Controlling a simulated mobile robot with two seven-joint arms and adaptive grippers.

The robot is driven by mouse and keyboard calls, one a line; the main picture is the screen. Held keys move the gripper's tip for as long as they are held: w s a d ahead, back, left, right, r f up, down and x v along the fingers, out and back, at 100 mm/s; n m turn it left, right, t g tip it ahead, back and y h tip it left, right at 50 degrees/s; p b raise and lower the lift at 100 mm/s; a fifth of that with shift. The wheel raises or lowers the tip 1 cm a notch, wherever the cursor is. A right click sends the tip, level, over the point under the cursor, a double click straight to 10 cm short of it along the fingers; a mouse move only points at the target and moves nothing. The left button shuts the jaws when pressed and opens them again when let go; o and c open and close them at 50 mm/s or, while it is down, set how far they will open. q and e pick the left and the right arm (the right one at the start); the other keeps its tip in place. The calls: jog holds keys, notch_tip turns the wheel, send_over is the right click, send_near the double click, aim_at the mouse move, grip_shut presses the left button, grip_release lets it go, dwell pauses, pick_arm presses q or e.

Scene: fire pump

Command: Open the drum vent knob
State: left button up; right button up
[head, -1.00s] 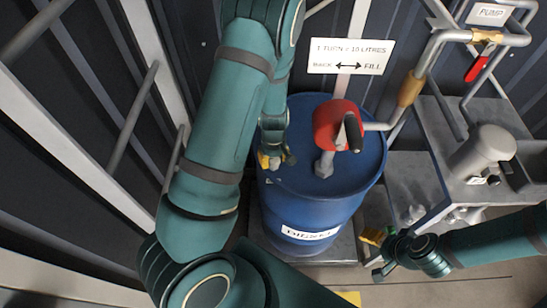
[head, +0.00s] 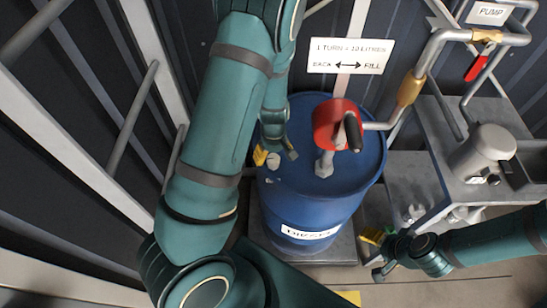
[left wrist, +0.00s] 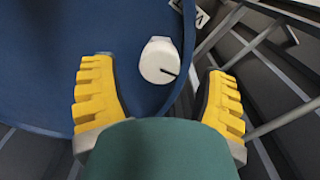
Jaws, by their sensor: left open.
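The drum vent knob (left wrist: 160,60) is a pale, round cap with a dark line on its face, on the blue drum lid (left wrist: 60,40) in the left wrist view. In the head view the knob (head: 274,160) is a small pale spot near the lid's left edge. My left gripper (head: 275,154) is over it with its fingers apart. In the left wrist view the yellow fingers of my left gripper (left wrist: 160,95) stand wide, one on each side of the knob, and hold nothing. My right gripper (head: 376,256) is low, right of the drum (head: 310,215); its opening is unclear.
A red hand pump (head: 328,125) with a crank stands on the lid, right of my left gripper. A pipe (head: 430,60) runs from it to the right. A grey bench (head: 440,125) with a canister (head: 485,150) stands at right. A dark panelled wall is behind.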

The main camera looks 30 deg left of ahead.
aim_at(273, 159)
pick_arm(q)
notch_tip(273, 159, up, 10)
dwell(0.3)
jog(key=shift+s+f, duration=0.1)
jog(key=shift+f, duration=0.05)
dwell(0.3)
